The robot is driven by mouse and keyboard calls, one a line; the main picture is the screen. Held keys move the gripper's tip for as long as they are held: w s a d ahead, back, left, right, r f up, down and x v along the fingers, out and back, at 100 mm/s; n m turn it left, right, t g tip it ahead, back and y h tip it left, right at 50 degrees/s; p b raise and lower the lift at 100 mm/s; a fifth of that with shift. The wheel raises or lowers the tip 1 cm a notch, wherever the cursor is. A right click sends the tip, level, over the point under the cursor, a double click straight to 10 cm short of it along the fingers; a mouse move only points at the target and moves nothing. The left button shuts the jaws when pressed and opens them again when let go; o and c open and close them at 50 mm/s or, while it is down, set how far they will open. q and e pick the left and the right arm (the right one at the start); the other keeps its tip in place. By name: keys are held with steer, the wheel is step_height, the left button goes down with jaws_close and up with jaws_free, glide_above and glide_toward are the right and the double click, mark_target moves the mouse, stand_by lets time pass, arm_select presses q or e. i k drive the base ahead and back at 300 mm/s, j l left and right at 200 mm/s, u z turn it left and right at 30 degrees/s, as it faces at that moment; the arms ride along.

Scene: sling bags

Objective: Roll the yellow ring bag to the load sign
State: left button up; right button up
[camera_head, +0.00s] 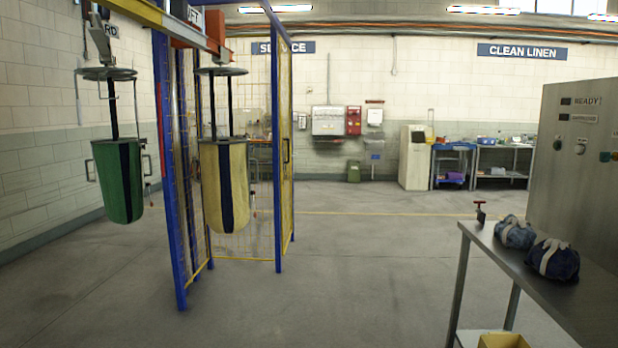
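The yellow ring bag (209,187), with a dark vertical stripe, hangs below a dark round plate on a dark stem, at the left of the head view. It hangs inside or just in front of a blue-framed cage with yellow mesh; I cannot tell which. An overhead rail (135,10) runs above it. I see no sign reading "load". Neither of my grippers is in view.
A green bag (104,185) hangs to the left of the yellow one. Blue posts (170,170) and a mesh panel (286,150) stand around the yellow bag. A metal table (500,258) with two blue bundles is at the right, beside a grey cabinet (580,165). The middle floor is clear.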

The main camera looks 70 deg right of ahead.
mark_target(225, 180)
steer(key=z, duration=1.6)
steer(key=i, duration=0.15)
steer(key=i+l+z, duration=0.25)
steer(key=i, duration=0.75)
steer(key=i+z, duration=0.25)
steer(key=i, duration=3)
steer(key=i+u, duration=0.25)
steer(key=i, duration=0.25)
steer(key=i+l+u, duration=0.3)
steer(key=i, duration=0.15)
steer(key=i+l+u, duration=0.25)
steer(key=i, duration=0.2)
